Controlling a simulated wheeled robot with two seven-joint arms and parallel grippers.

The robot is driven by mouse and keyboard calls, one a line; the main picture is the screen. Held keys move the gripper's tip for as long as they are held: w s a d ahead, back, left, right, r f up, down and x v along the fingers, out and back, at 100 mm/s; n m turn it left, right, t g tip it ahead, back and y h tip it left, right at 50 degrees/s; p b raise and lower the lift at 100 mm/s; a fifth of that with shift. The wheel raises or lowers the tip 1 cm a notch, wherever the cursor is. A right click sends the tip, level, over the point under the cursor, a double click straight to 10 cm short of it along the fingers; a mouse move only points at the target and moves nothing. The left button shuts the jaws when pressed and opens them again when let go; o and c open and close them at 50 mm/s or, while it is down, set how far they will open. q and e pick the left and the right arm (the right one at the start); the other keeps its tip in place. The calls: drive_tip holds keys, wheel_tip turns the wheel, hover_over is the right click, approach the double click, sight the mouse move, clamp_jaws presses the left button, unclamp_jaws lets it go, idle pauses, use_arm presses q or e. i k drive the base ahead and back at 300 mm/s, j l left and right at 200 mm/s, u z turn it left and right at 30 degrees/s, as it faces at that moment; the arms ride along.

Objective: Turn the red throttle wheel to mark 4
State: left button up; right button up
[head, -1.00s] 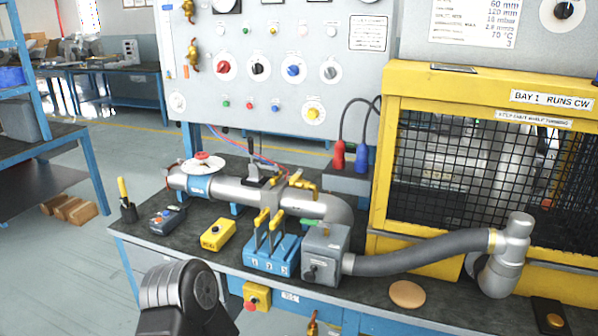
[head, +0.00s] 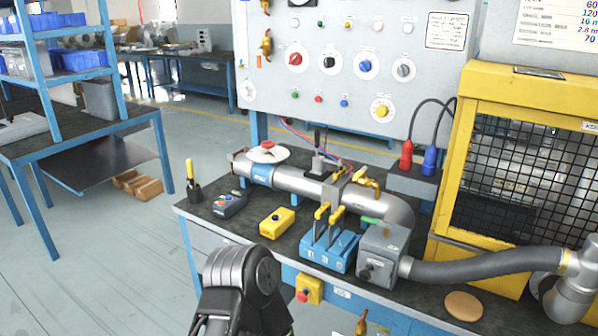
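A small red wheel (head: 267,146) sits on top of a white round plate (head: 262,155), at the left end of the grey pipe (head: 300,184) on the bench. Marks on the plate are too small to read from here. Neither gripper's fingers show in the head view. One black link of my own arm stands at the bottom, in front of the bench's front edge and well apart from the wheel.
A blue lever block (head: 330,252), a yellow button box (head: 277,222) and a dark pendant (head: 229,205) stand before the pipe. A yellow mesh cage (head: 520,92) is at the right. A panel with several knobs (head: 366,66) rises behind. Open floor lies left.

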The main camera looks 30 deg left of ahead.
sight(268, 145)
drive_tip(key=j+z, duration=0.3)
drive_tip(key=z, duration=0.15)
drive_tip(key=j+z, duration=0.3)
drive_tip(key=z, duration=0.15)
drive_tip(key=k+j+z, duration=0.1)
drive_tip(key=j, duration=0.35)
drive_tip(key=k+j+z, duration=0.1)
drive_tip(key=k+j, duration=0.15)
drive_tip(key=j, duration=0.15)
drive_tip(key=k+j+z, duration=0.1)
drive_tip(key=j, duration=0.3)
drive_tip(key=k+j, duration=0.35)
drive_tip(key=k+j+z, duration=0.15)
drive_tip(key=j, duration=0.25)
drive_tip(key=k+j, duration=0.4)
drive_tip(key=j, duration=0.25)
